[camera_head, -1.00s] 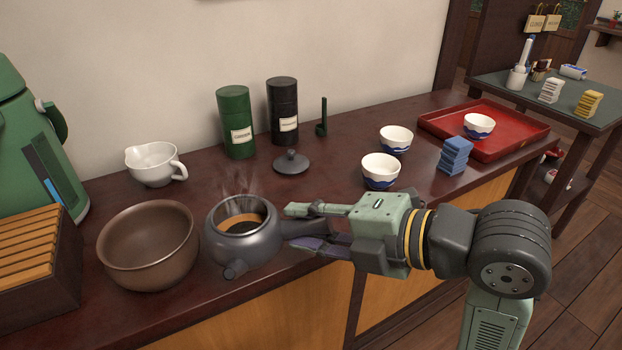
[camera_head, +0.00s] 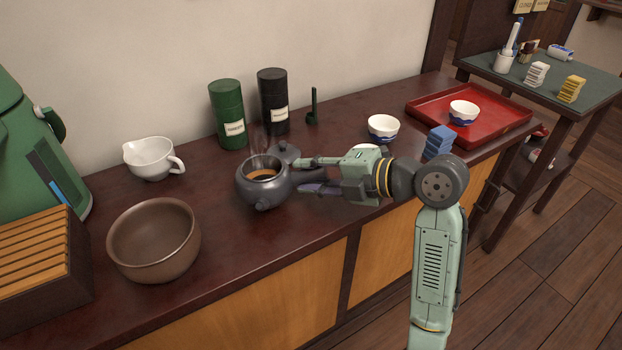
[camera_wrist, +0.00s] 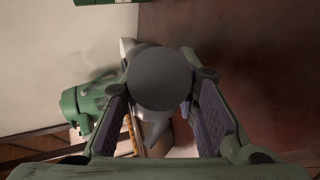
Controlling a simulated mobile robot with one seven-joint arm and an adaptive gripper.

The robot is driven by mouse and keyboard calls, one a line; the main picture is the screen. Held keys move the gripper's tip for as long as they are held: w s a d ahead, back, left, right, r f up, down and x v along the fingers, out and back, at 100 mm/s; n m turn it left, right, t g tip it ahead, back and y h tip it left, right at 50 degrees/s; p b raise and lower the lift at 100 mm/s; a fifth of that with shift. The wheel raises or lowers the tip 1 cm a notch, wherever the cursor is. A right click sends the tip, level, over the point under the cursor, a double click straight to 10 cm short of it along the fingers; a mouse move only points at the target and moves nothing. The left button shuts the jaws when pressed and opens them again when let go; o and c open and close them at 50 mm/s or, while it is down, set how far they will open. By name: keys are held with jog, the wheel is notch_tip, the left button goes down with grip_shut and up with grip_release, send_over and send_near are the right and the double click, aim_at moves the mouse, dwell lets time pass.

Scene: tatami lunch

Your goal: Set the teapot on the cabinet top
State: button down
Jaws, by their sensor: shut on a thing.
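The dark grey teapot (camera_head: 262,192) is at the middle of the dark cabinet top (camera_head: 240,231) in the head view, without its lid, with brown liquid inside and steam above. My gripper (camera_head: 308,176) comes from the right and is shut on the teapot's side handle. In the wrist view the round end of the handle (camera_wrist: 160,78) sits between the two fingers. I cannot tell whether the teapot's base touches the cabinet top. The teapot's lid (camera_head: 284,152) lies behind it, partly hidden.
A brown bowl (camera_head: 153,240) stands at the front left, a white pitcher (camera_head: 150,158) behind it. Green (camera_head: 228,114) and black (camera_head: 272,102) canisters stand by the wall.

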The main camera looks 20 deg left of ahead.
jog(key=shift+f, duration=1)
jog(key=shift+f, duration=0.15)
jog(key=c, duration=1.2)
grip_release()
jog(key=shift+c, duration=0.2)
jog(key=b+v, duration=0.1)
jog(key=v, duration=1.1)
jog(key=shift+b, duration=0.4)
